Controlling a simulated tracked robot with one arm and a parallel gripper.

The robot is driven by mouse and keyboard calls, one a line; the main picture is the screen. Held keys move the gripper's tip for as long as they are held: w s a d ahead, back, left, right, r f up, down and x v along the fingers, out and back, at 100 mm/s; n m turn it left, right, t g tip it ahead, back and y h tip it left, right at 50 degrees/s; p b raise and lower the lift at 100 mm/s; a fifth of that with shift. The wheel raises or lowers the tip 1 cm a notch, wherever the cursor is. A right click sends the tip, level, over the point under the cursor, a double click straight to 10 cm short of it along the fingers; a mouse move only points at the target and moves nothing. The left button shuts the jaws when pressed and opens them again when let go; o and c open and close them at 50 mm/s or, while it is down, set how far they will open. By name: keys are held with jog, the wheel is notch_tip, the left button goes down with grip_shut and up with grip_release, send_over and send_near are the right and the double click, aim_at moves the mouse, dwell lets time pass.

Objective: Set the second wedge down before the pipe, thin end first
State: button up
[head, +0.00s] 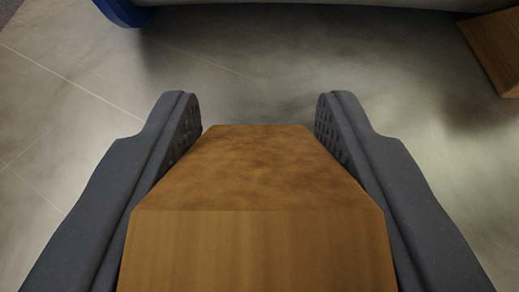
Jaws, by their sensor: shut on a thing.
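A brown wooden wedge (258,170) fills the lower middle of the head view, its thick end towards me and its far edge narrower. My gripper (258,118) is shut on it, with one dark padded finger along each side. The pipe (330,4) is a pale rounded body across the top edge of the view, ahead of the held wedge and apart from it in the picture. Another wooden wedge (497,50) lies at the upper right, by the pipe and partly out of frame. The underside of the held wedge is hidden, so its height above the floor cannot be told.
A blue rounded part (125,12) stands at the upper left, at the pipe's end. The grey tiled floor (250,75) between my fingertips and the pipe is clear. A soft shadow lies on the floor at the right, near the other wedge.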

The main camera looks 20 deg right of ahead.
jog(key=shift+f, duration=0.1)
jog(key=shift+f+b, duration=0.45)
jog(key=shift+b, duration=0.1)
jog(key=shift+f, duration=0.1)
jog(key=o, duration=1)
jog(key=shift+r+p, duration=0.8)
jog(key=shift+r, duration=0.1)
jog(key=p+v, duration=0.1)
jog(key=v, duration=0.4)
jog(key=p+v, duration=0.2)
jog(key=v, duration=0.4)
jog(key=shift+s+a+f, duration=0.1)
jog(key=shift+s+f, duration=0.05)
jog(key=shift+s, duration=0.3)
